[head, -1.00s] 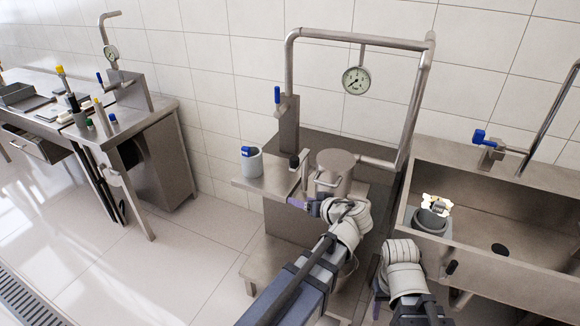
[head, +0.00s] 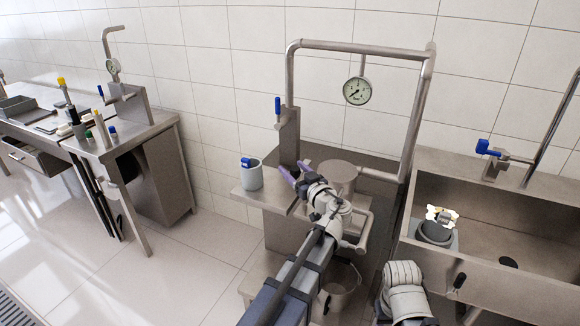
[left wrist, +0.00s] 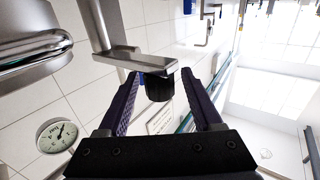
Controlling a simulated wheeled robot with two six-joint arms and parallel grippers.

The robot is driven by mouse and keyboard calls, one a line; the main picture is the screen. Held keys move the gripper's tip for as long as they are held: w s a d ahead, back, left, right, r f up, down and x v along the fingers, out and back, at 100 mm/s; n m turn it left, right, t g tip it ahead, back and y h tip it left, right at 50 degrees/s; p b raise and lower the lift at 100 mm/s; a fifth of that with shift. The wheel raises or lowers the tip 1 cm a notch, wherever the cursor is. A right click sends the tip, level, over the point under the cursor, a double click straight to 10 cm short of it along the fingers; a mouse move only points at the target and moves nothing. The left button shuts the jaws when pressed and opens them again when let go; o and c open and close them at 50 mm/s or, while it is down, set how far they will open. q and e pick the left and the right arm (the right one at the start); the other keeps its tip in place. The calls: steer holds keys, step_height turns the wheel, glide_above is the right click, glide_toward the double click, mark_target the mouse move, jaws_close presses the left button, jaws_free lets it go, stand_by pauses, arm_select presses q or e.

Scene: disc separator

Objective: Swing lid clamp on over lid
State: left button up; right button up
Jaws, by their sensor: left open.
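The separator's round metal vessel with its lid (head: 336,177) stands on the steel bench, just right of my left gripper. In the left wrist view the rounded metal edge (left wrist: 28,45) at upper left appears to be the lid. A flat metal arm with a black knob (left wrist: 159,88), which looks like the lid clamp, lies between the left fingers. It is swung out beside the lid. My left gripper (head: 295,171) is open, also in the left wrist view (left wrist: 160,74), with its purple fingers on either side of the knob. In the head view the gripper hides most of the clamp. My right gripper does not show.
A grey cup with a blue item (head: 250,175) stands left of the gripper. A blue-handled valve post (head: 289,132) rises behind. A pipe frame with a gauge (head: 357,91) arches over the vessel. A sink (head: 500,225) is at right.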

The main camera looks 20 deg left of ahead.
arm_select(q)
steer(key=shift+x, duration=1.25)
steer(key=shift+c, duration=0.2)
jaws_close()
stand_by(0.4)
